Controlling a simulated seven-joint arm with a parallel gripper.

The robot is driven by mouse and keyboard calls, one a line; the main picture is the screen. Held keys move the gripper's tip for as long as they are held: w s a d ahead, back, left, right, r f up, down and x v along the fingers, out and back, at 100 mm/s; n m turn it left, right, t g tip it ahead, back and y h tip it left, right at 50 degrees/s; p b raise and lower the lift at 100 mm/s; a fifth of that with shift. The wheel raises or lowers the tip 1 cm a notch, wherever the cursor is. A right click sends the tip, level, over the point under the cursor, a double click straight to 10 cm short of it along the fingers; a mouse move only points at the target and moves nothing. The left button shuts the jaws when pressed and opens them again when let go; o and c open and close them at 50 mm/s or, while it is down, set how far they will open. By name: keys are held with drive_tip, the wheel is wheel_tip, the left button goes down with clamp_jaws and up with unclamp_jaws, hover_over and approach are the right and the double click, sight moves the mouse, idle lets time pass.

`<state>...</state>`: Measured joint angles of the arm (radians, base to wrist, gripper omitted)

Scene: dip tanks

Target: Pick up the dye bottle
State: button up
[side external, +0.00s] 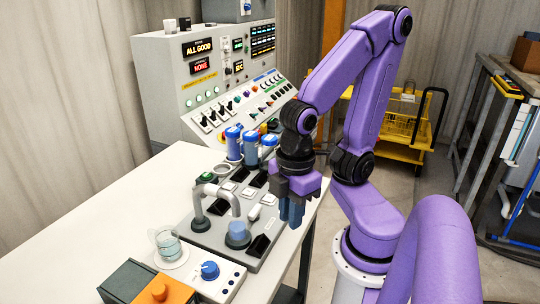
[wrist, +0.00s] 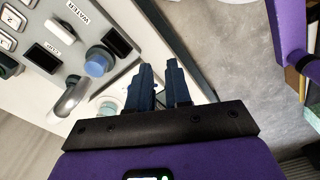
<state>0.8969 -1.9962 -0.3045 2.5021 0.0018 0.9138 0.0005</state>
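Several blue bottles with blue caps stand in a group at the back of the grey panel in the side view; one is the left blue bottle (side external: 233,147) and another is the middle blue bottle (side external: 250,149). I cannot read which holds dye. My gripper (side external: 291,222) points down over the panel's right edge, in front of and to the right of the bottles, apart from them. In the wrist view my gripper (wrist: 160,68) has its dark blue fingers slightly apart with nothing between them. No bottle shows clearly there.
The grey panel (side external: 190,237) carries a curved metal tap (side external: 218,190) and a blue round piece (side external: 238,231), also in the wrist view (wrist: 97,63). A glass beaker (side external: 167,243) and a blue-knob box (side external: 212,286) stand nearby. The white table (side external: 90,225) is clear at left.

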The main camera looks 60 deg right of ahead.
drive_tip(key=o, duration=0.7)
drive_tip(key=n+h, duration=0.5)
drive_tip(key=h, duration=0.9)
approach(266, 153)
drive_tip(key=x, duration=1.1)
drive_tip(key=shift+d, duration=0.1)
